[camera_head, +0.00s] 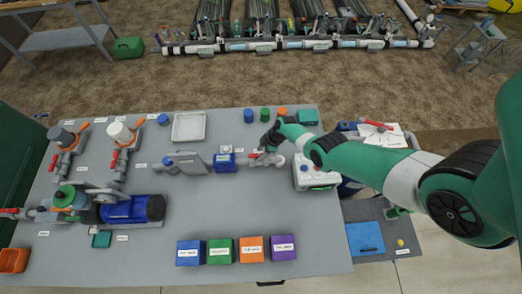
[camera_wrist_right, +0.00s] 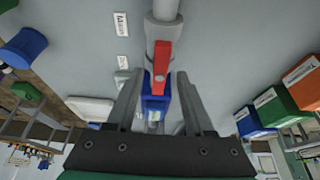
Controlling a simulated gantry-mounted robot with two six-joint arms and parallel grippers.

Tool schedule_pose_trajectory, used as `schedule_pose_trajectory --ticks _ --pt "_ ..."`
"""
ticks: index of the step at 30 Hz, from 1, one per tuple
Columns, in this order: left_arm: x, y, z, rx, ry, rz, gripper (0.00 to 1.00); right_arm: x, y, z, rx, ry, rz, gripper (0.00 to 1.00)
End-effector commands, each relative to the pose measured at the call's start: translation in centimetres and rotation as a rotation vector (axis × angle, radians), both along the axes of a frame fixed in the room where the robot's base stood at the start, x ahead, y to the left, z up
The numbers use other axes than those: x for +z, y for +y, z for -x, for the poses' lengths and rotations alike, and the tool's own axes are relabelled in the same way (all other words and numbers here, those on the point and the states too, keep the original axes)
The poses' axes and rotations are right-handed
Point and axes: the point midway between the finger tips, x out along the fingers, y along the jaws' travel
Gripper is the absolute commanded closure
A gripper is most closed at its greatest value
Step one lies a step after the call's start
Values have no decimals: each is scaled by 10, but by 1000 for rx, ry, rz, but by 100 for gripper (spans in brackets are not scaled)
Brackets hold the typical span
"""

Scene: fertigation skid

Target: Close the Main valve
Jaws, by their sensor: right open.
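The Main valve's red lever handle (camera_wrist_right: 160,65) lies along the grey pipe (camera_wrist_right: 163,30), in line with it, in the right wrist view. A "Main" label (camera_wrist_right: 121,24) is on the table beside it. In the head view the red handle (camera_head: 255,155) is partly hidden by my right gripper (camera_head: 267,146), which is above it. In the right wrist view my right gripper (camera_wrist_right: 157,76) is open, its fingers on either side of the handle's free end. I cannot tell whether they touch it. My left gripper is not in view.
A blue pipe fitting (camera_head: 225,162) is left of the valve. Other red-handled valves (camera_head: 116,158) and a blue pump (camera_head: 133,208) are farther left. Colored boxes (camera_head: 221,251) stand at the front, a white tray (camera_head: 189,127) behind. The table's right front is clear.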

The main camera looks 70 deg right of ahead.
Motion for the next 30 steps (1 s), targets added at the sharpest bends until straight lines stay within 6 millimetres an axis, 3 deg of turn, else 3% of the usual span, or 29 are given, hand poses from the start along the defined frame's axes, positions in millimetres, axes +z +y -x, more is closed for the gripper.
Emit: schedule_pose_trajectory --ticks 9,18,30 --pt "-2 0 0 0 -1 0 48 -1 0 -1 0 0 0 49" --pt "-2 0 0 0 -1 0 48 -1 0 -1 0 0 0 100" --pt "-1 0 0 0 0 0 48 -1 1 -1 -15 0 0 100"
